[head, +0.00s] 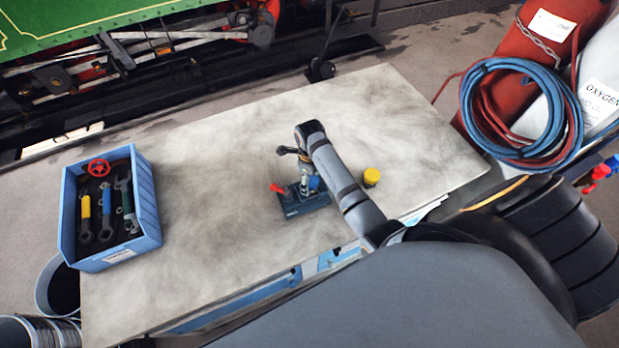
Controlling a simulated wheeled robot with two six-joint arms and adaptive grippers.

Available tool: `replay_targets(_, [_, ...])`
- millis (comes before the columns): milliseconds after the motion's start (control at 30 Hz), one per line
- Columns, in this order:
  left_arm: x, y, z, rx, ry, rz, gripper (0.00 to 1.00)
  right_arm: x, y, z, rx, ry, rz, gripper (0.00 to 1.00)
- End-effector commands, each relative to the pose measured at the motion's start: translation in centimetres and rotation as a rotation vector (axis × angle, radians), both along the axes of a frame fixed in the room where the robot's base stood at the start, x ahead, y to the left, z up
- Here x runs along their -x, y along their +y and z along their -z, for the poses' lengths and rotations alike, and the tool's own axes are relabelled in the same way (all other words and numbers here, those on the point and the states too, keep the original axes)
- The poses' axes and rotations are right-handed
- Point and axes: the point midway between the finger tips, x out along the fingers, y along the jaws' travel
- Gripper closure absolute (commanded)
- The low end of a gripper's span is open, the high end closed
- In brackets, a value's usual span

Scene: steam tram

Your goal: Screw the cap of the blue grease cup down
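A small fixture with a dark teal base (308,208) stands on the table, with a red piece (277,188) at its left end. A small blue part (314,184), which looks like the blue grease cup, shows on it beside my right gripper. My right gripper (304,184) points down over the fixture. Its fingers are small and partly hidden by my arm, so I cannot tell whether they are open or touch the cap. A yellow round piece (371,176) stands on the table to the right of my forearm. My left gripper is not in view.
A blue crate (128,253) with several wrenches and a red handwheel (98,167) stands at the table's left end. The grey tabletop (220,160) is otherwise largely clear. Gas cylinders and a coiled hose (480,110) are off its right end. Tram running gear lies behind.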

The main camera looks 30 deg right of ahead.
Motion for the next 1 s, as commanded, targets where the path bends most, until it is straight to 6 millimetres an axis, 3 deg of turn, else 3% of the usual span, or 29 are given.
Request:
replay_targets(133, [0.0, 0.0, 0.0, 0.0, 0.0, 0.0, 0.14, 0.0, 0.0, 0.0, 0.0, 0.0, 0.0, 0.2])
replay_targets(200, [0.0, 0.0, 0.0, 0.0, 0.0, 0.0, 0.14, 0.0, 0.0, 0.0, 0.0, 0.0, 0.0, 0.13])
replay_targets(567, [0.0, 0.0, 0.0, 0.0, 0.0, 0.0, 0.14, 0.0, 0.0, -0.2, 0.0, -0.001, 0.0, 0.13])
replay_targets(1000, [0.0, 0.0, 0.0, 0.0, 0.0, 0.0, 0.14, -0.1, 0.0, -3.8, 0.0, -0.001, 0.0, 0.13])
